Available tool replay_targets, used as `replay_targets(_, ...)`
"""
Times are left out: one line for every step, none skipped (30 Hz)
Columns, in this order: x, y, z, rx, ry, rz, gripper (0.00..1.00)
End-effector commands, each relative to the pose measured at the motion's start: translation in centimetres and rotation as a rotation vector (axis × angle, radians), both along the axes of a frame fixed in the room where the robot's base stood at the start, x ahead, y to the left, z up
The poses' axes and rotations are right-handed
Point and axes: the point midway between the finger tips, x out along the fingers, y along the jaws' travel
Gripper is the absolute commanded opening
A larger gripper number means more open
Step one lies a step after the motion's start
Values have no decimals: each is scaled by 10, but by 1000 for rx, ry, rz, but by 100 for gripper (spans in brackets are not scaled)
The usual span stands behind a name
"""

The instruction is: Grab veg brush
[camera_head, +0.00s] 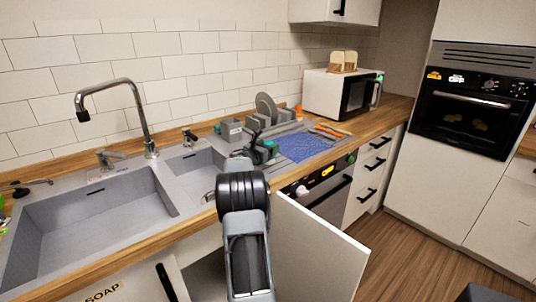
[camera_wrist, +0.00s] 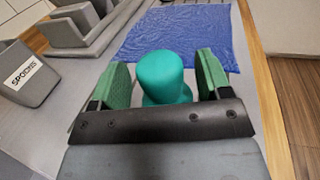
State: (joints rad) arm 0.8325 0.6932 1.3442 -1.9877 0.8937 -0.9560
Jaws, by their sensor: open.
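A teal, knob-topped thing (camera_wrist: 164,78), which looks like the veg brush, stands between the green fingers of my gripper (camera_wrist: 163,66) in the wrist view. The fingers are open, with a gap showing on each side of its rounded top. Its lower part is hidden behind the gripper's dark crossbar. In the head view my gripper (camera_head: 262,153) is over the counter by the right side of the small sink basin. My arm hides much of that spot there, and the brush is too small to make out clearly.
A grey holder marked SPOONS (camera_wrist: 30,72) and a grey dish rack (camera_wrist: 78,28) are on the left in the wrist view. A blue cloth (camera_head: 297,147) lies flat beyond the gripper. A microwave (camera_head: 341,93) stands farther right. A white cabinet door (camera_head: 315,250) hangs open below.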

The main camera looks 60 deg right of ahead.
Motion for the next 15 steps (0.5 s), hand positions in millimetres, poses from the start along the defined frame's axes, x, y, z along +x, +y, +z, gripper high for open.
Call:
replay_targets(0, -1, 0, 0, 0, 0, 71)
replay_targets(0, -2, 0, 0, 0, 0, 71)
replay_targets(0, -2, 0, 0, 0, 0, 71)
replay_targets(0, -2, 0, 0, 0, 0, 71)
replay_targets(0, -2, 0, 0, 0, 1, 71)
replay_targets(0, -2, 0, 0, 0, 0, 71)
replay_targets(0, -2, 0, 0, 0, 0, 71)
replay_targets(0, -1, 0, 0, 0, 0, 69)
replay_targets(0, -1, 0, 0, 0, 0, 65)
replay_targets(0, -1, 0, 0, 0, 0, 62)
replay_targets(0, -1, 0, 0, 0, 0, 59)
replay_targets(0, -1, 0, 0, 0, 0, 56)
replay_targets(0, -1, 0, 0, 0, 0, 53)
replay_targets(0, -1, 0, 0, 0, 0, 50)
replay_targets(0, -1, 0, 0, 0, 0, 46)
